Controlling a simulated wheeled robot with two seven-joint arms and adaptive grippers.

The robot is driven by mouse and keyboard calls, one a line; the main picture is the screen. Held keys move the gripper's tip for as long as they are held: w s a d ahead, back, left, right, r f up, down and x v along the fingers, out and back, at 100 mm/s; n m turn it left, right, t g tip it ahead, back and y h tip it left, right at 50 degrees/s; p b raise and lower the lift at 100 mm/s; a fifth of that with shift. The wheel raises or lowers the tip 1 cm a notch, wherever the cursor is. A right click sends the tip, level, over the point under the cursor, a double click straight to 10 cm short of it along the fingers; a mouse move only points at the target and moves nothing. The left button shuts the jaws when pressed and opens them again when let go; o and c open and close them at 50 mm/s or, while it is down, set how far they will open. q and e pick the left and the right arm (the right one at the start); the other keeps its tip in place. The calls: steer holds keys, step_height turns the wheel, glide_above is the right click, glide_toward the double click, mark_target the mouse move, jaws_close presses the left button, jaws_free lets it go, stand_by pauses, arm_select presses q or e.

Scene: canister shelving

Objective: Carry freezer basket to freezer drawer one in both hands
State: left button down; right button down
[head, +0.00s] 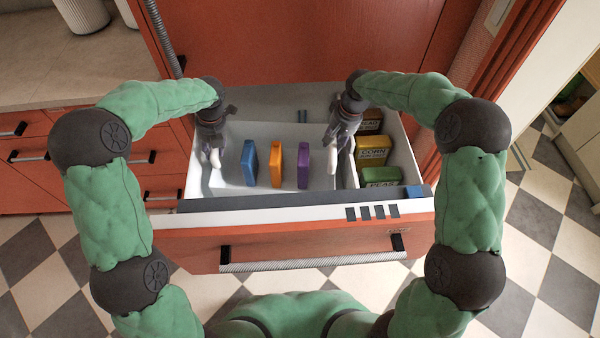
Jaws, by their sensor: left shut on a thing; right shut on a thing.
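The freezer drawer (300,217) is pulled open, with a red front, a bar handle and a white interior. The white freezer basket (268,130) is inside the drawer's outline, in its left and middle part; I cannot tell whether it rests on the drawer floor. Upright in it stand a blue pack (249,163), an orange pack (277,163) and a purple pack (303,165). My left gripper (214,156) is shut on the basket's left side. My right gripper (333,158) is shut on its right side. The gripped spots are partly hidden by the fingers.
A right-hand compartment of the drawer holds a brown box (369,121), a yellow corn box (372,151) and a green peas box (380,176), close to my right gripper. A counter (60,70) with red drawers stands at left. Checkered floor lies clear on both sides.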

arm_select(q)
steer(key=c, duration=1.2)
jaws_free()
steer(key=shift+d+f, duration=0.1)
steer(key=shift+f, duration=0.1)
arm_select(e)
steer(key=c, duration=1.2)
jaws_free()
steer(key=shift+a+f, duration=0.1)
steer(key=shift+f, duration=0.05)
arm_select(q)
steer(key=o, duration=0.3)
steer(key=shift+r, duration=0.1)
arm_select(e)
steer(key=o, duration=0.3)
arm_select(q)
steer(key=shift+o, duration=0.2)
arm_select(e)
steer(key=shift+o, duration=0.2)
steer(key=shift+d+r, duration=0.2)
steer(key=shift+r, duration=0.35)
arm_select(q)
step_height(320, 180, up, 12)
steer(key=d, duration=0.2)
steer(key=shift+s, duration=0.15)
arm_select(e)
step_height(320, 180, up, 11)
steer(key=d, duration=0.2)
steer(key=shift+s, duration=0.2)
